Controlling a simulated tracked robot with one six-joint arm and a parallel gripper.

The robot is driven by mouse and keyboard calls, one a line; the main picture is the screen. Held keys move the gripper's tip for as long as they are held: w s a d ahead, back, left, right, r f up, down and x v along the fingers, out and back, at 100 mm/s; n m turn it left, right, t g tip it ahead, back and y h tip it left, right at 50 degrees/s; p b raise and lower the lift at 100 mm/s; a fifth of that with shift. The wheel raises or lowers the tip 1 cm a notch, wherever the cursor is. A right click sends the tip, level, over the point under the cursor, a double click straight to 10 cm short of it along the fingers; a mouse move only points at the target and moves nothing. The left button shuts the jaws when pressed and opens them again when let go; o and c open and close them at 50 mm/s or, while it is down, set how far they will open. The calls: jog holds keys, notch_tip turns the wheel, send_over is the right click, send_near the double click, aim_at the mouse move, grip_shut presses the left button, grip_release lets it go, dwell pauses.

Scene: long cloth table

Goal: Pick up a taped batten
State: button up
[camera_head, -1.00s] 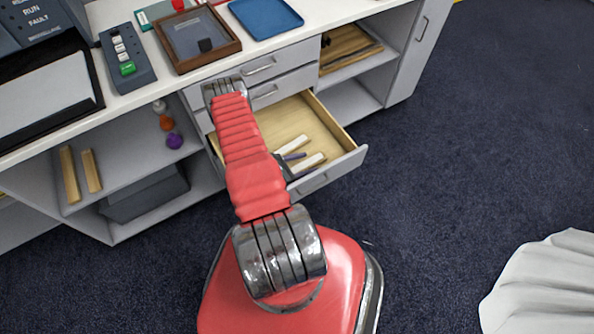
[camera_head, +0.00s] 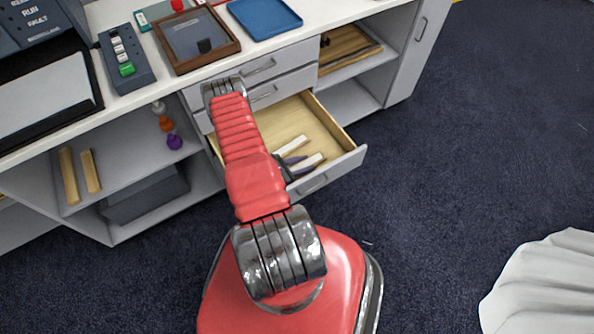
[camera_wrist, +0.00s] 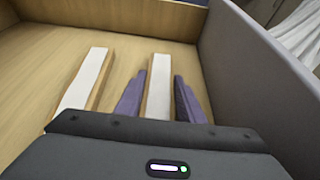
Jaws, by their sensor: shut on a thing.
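Two wooden battens with white tops lie side by side in the open drawer (camera_head: 340,164). In the wrist view my gripper (camera_wrist: 160,77) has its two purple fingers on either side of the right batten (camera_wrist: 159,90), shut on it. The held batten also shows in the head view (camera_head: 312,160), partly behind the fingers. It appears to lie low at the drawer floor; any gap beneath it cannot be seen. The other batten (camera_wrist: 84,78) lies to the left, apart from the fingers, and shows in the head view (camera_head: 293,145).
The drawer's front wall (camera_wrist: 250,75) stands close on the right in the wrist view. Two upright wooden pieces (camera_head: 80,172) stand on the left shelf. A blue tray (camera_head: 265,17) and a framed box (camera_head: 198,40) sit on the counter above. The drawer's far part is bare.

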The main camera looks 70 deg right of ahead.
aim_at(304, 164)
jog(key=shift+r, duration=0.15)
notch_tip(304, 164, up, 10)
dwell(0.7)
jog(key=shift+w, duration=0.1)
dwell(0.4)
